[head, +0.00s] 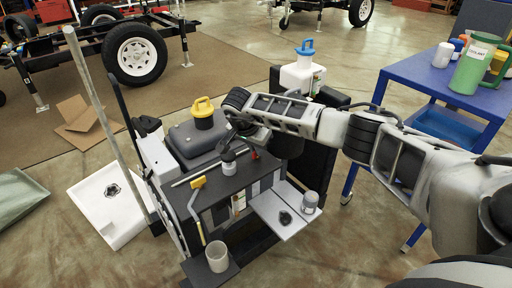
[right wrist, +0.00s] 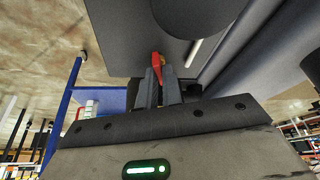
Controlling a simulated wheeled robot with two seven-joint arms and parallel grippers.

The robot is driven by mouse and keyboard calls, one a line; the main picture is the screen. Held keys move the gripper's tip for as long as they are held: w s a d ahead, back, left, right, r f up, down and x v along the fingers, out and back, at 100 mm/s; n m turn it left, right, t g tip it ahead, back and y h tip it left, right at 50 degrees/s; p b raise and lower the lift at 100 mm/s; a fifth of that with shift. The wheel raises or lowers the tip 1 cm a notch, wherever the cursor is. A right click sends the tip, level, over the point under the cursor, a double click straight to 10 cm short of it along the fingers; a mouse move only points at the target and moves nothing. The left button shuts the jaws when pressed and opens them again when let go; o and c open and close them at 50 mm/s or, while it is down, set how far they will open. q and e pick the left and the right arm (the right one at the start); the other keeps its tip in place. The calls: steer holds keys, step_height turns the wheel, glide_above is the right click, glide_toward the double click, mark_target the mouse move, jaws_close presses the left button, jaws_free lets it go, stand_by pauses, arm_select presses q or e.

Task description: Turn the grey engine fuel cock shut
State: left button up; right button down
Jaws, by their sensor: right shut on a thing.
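The fuel cock's small red lever (right wrist: 156,64) shows in the right wrist view, with a brass-coloured bit beside it, under a large dark grey body. My right gripper (right wrist: 158,84) has its two grey fingers closed on this lever. In the head view the red lever (head: 254,154) is a small spot at the back edge of the dark bench top, just below my right wrist. The fingers are mostly hidden there. The grey engine tank (head: 190,139) with a yellow-capped container on it stands to the left. My left gripper is in neither view.
A white shelf (head: 272,209) holds a grey can. A blue-capped white jug (head: 301,72) stands behind my arm. A blue table (head: 424,74) is right. A slanted grey pole (head: 96,98) rises left.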

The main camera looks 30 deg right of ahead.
steer(key=m+g, duration=0.1)
steer(key=m, duration=0.2)
steer(key=shift+w+h, duration=0.1)
steer(key=shift+h, duration=0.2)
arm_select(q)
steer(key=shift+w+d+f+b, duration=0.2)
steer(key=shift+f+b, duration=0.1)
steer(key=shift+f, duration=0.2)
arm_select(e)
steer(key=shift+m, duration=0.5)
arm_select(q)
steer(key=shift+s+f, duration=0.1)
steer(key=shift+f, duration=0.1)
arm_select(e)
steer(key=shift+g, duration=0.3)
steer(key=c, duration=1.6)
jaws_free()
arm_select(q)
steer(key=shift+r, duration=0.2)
arm_select(e)
steer(key=shift+o, duration=0.2)
